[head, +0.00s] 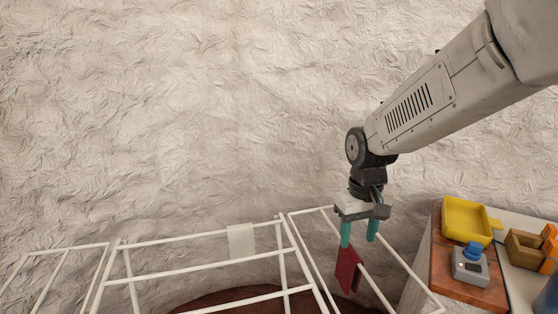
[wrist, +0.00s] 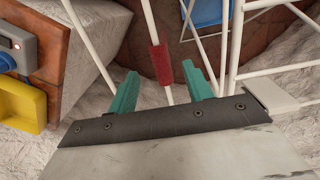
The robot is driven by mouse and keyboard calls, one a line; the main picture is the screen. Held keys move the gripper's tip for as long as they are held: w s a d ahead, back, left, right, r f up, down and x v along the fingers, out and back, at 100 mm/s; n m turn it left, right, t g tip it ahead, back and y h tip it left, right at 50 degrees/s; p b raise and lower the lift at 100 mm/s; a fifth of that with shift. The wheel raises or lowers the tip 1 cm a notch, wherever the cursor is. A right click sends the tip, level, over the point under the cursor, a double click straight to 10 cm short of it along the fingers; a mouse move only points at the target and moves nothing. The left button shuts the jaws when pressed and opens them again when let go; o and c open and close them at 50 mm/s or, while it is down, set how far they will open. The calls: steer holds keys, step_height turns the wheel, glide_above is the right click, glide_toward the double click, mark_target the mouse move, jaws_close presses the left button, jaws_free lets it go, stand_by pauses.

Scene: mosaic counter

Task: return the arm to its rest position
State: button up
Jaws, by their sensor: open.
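My gripper (head: 358,243) has two teal fingers pointing down, spread apart with nothing between them. It hangs at the end of my arm, above the right part of a white wire rack (head: 180,238). A dark red cloth-like piece (head: 347,271) hangs over a rack bar just below the fingertips. In the wrist view my gripper (wrist: 160,68) shows both fingers open, with the red piece (wrist: 160,63) on its bar beyond and between them. I cannot tell the exact gap between fingertips and red piece.
A white piece (head: 241,242) hangs on another rack bar. A brown rounded surface (head: 235,297) lies below. At right, a counter holds a yellow tray (head: 467,220), a grey device with a blue top (head: 469,264) and a wooden box (head: 522,248). A pale rough wall (head: 200,100) stands behind.

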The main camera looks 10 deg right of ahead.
steer(key=s+d+r+t, duration=0.1)
steer(key=s+r, duration=0.4)
steer(key=s, duration=0.5)
steer(key=s+d+r+m+t, duration=0.1)
steer(key=s+r, duration=0.4)
steer(key=s, duration=0.6)
steer(key=shift+d+r+m, duration=0.2)
steer(key=shift+d+m, duration=0.1)
steer(key=shift+d, duration=0.2)
